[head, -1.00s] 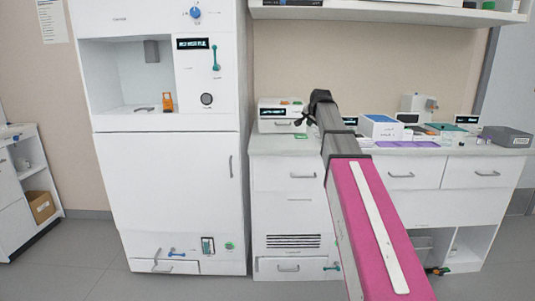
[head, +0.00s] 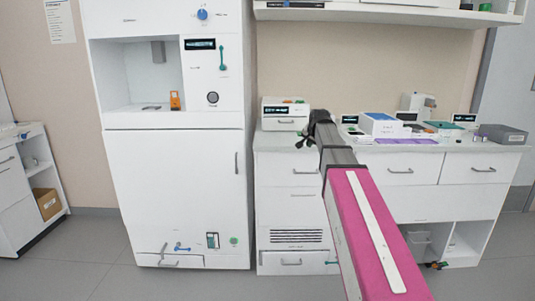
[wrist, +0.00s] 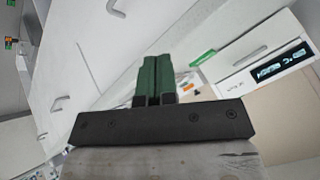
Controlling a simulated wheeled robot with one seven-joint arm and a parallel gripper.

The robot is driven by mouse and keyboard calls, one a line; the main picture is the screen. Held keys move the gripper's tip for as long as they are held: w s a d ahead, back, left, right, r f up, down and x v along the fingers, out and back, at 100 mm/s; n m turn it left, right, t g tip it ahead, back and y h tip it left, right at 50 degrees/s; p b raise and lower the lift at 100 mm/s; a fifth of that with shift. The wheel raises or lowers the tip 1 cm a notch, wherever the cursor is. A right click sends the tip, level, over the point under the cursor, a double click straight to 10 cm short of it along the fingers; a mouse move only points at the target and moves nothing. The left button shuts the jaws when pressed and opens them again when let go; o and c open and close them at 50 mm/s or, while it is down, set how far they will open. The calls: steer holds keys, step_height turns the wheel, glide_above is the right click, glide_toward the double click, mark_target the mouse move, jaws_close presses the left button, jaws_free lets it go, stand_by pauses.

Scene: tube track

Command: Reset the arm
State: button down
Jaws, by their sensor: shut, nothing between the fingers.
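My gripper (wrist: 157,80) shows in the wrist view as two green fingers pressed together, with nothing between them. In the head view the dark end of my arm, with my gripper (head: 306,138) small and partly hidden, is in front of the counter's left part. It appears just below the white box with a dark display on the counter. The arm stretches forward from the lower right with a pink link.
A tall white cabinet (head: 180,190) with an open niche stands left. An orange item (head: 175,100) stands in the niche. The counter (head: 430,150) holds a white device (head: 285,112), a blue-topped box (head: 380,124) and a grey box (head: 502,134). Floor is clear in front.

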steer(key=s+f+n+g, duration=0.6)
steer(key=s+f+g, duration=0.1)
steer(key=s+f, duration=2.6)
step_height(320, 180, down, 4)
steer(key=shift+s+a+f+n+g+h, duration=0.1)
steer(key=shift+s+a+n+g+h, duration=0.1)
steer(key=shift+n+g+h, duration=0.15)
